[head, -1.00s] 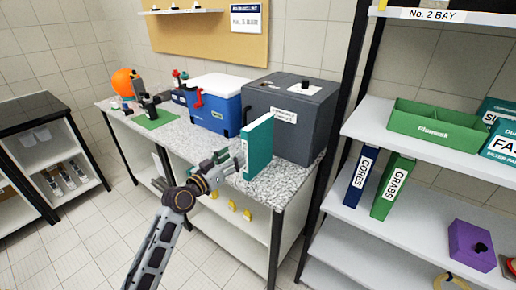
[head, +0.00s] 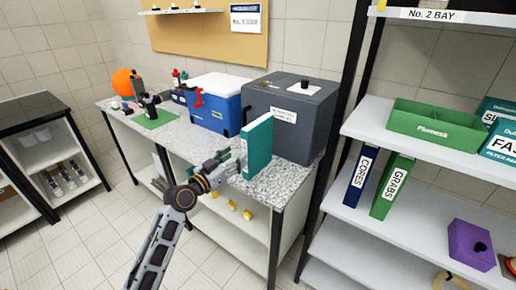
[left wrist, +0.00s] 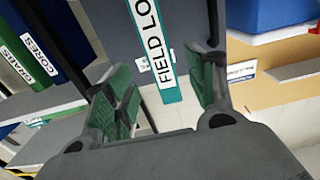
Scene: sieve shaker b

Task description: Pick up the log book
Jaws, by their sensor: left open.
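The log book is a teal binder (head: 259,148) standing upright on the speckled counter, in front of the grey box. Its white spine label, reading "FIELD LO…", shows in the left wrist view (left wrist: 150,42). My left gripper (head: 234,160) reaches in from the left close to the spine side of the binder. In the left wrist view the gripper (left wrist: 163,84) is open, with green-padded fingers either side of the spine's line. The binder appears beyond or just between the fingertips; I cannot tell whether they touch it. My right gripper is not in view.
The dark grey box (head: 290,112) stands close behind the binder. A blue cooler (head: 216,115) with a white lid is left of it. The speckled counter (head: 275,186) has a bare front edge. A shelf rack at right holds blue (head: 362,182) and green (head: 392,186) binders.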

